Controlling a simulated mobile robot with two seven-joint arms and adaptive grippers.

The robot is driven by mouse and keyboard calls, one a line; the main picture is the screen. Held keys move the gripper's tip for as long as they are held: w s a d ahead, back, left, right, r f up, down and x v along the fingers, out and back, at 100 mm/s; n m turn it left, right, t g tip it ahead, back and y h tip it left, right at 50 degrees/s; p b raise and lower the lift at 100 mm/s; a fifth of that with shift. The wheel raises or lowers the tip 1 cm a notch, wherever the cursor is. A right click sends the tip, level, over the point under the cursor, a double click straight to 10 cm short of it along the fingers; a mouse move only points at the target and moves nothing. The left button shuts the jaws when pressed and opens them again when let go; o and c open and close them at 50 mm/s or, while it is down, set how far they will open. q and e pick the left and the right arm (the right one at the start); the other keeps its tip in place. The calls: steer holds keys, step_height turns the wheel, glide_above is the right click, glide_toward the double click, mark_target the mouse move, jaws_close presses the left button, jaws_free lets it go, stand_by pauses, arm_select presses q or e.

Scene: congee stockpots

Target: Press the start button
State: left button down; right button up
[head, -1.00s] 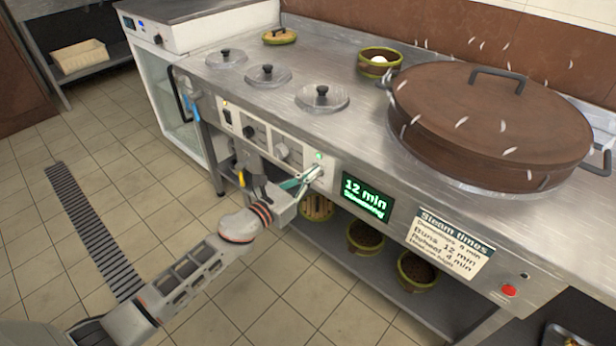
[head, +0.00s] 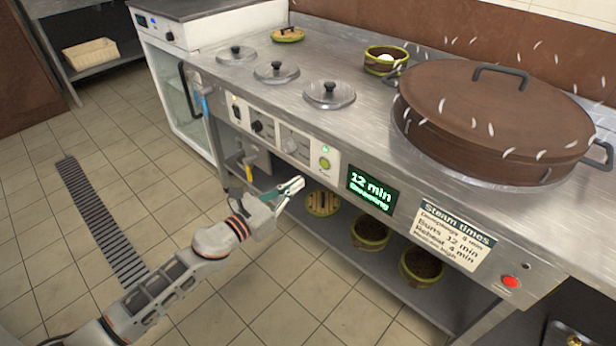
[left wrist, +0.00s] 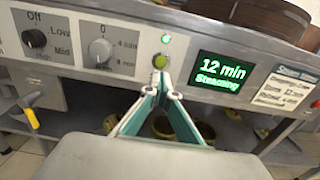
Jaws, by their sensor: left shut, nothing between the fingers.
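The round green start button (head: 325,163) is on the steel front panel, just left of the display, with a small lit green lamp (head: 325,149) above it. The button also shows in the left wrist view (left wrist: 160,61), above my fingertips. The display (head: 371,189) is lit and reads "12 min Steaming". My left gripper (head: 297,186) is shut and empty, in front of the panel and apart from the button, lower and to its left in the head view. It also shows in the left wrist view (left wrist: 161,82). My right gripper is not in view.
Knobs (head: 290,145) sit left of the button. A big brown lidded steamer (head: 490,115) gives off wisps on the counter. A "Steam times" label (head: 453,234) and red button (head: 510,282) are to the right. Pots (head: 370,232) stand on the shelf below. The floor in front is clear.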

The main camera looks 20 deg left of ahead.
arm_select(q)
steer(key=v, duration=0.4)
steer(key=shift+s+a+r, duration=0.1)
steer(key=shift+s, duration=0.25)
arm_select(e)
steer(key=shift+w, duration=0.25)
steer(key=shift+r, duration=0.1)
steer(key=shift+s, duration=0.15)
